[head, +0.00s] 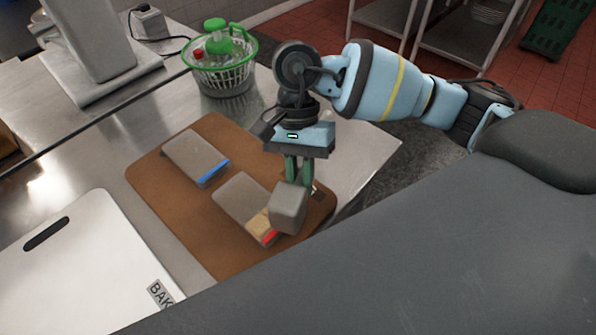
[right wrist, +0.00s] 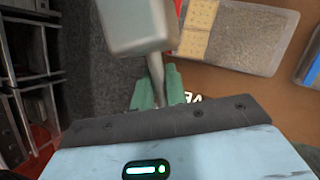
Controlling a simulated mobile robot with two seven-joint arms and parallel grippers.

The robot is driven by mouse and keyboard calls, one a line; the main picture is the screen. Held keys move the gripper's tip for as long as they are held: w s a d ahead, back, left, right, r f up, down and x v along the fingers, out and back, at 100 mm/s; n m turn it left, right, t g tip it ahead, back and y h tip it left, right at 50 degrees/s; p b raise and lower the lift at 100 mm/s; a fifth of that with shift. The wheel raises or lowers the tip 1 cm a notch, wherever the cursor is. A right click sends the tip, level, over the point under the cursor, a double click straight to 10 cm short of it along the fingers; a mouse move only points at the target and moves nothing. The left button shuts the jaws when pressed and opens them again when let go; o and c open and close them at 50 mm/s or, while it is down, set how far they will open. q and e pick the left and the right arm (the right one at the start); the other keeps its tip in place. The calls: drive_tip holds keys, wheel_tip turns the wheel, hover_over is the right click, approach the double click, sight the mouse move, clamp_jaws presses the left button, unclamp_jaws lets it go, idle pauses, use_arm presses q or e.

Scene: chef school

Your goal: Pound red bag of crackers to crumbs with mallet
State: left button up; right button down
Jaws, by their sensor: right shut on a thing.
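The red bag of crackers (head: 232,203) lies flat on the brown board. It is a clear bag with a red end; whole tan crackers show near that end, and the rest looks finely grained. It also shows in the right wrist view (right wrist: 245,38). My right gripper (head: 297,180) is shut on the handle of the mallet. The grey block-shaped mallet head (head: 288,208) is at the bag's right edge in the head view and covers part of it. The mallet also shows in the right wrist view (right wrist: 135,27). Whether it touches the bag I cannot tell. My left gripper is not in view.
A blue-ended clear bag (head: 193,155) lies on the same brown board (head: 160,205). A white cutting board (head: 75,260) is at the lower left. Bare steel counter (head: 365,160) is right of the board.

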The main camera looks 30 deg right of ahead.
drive_tip(key=m, duration=0.2)
drive_tip(key=r+m+t+y, duration=0.1)
drive_tip(key=m, duration=0.1)
drive_tip(key=s+a+m+y, duration=0.1)
drive_tip(key=shift+r+m+t, duration=0.3)
drive_tip(key=shift+r+m, duration=0.05)
drive_tip(key=shift+m, duration=0.05)
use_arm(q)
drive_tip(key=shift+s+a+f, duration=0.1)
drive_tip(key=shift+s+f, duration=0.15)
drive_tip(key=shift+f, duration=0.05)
use_arm(e)
drive_tip(key=m, duration=0.1)
drive_tip(key=r+m+t, duration=0.1)
drive_tip(key=m, duration=0.1)
drive_tip(key=r+m+t+y, duration=0.1)
drive_tip(key=m, duration=0.1)
drive_tip(key=shift+s, duration=0.2)
drive_tip(key=shift+f, duration=0.15)
drive_tip(key=shift+f+b, duration=0.8)
drive_tip(key=shift+f, duration=0.45)
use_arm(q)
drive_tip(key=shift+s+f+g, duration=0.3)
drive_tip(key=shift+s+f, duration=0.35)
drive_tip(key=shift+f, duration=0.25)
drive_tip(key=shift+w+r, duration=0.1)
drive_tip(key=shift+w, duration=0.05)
